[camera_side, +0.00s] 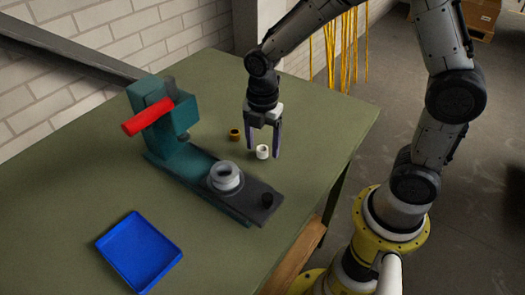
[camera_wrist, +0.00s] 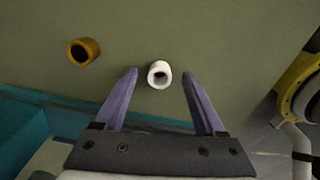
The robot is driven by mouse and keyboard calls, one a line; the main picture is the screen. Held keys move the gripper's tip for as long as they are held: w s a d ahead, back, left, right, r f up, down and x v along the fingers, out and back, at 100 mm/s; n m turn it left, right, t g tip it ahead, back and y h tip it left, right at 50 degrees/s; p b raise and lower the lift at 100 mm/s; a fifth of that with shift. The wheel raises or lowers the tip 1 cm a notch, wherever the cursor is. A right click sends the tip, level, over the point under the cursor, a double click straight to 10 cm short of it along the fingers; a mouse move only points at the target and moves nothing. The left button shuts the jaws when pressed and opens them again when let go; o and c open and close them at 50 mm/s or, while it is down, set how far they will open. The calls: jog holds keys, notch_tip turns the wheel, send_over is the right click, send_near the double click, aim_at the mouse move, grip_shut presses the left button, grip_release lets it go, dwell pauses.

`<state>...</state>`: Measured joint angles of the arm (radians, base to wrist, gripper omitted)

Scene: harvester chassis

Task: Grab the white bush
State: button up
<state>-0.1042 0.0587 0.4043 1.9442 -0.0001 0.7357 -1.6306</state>
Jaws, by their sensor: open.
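The white bush (camera_side: 262,152) is a short hollow cylinder on the green table, to the right of the teal press. It also shows in the wrist view (camera_wrist: 159,74), its bore facing the camera. My gripper (camera_side: 264,151) is above the table, pointing down, and its fingers are apart. In the wrist view the two purple fingers (camera_wrist: 159,74) lie left and right of the white bush with a gap on each side. The bush appears between or just beyond the fingertips; the exact height of the tips is hard to tell. Nothing is held.
An orange-brown bush (camera_side: 235,134) stands a little to the left of the white one. The teal press (camera_side: 168,145) with a red handle (camera_side: 147,116) has a grey ring (camera_side: 225,177) on its dark base. A blue tray (camera_side: 139,252) lies at the front left. Green table (camera_side: 70,200) around these is clear.

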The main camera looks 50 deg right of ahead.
jog(key=shift+f, duration=0.1)
jog(key=shift+c, duration=0.2)
grip_shut()
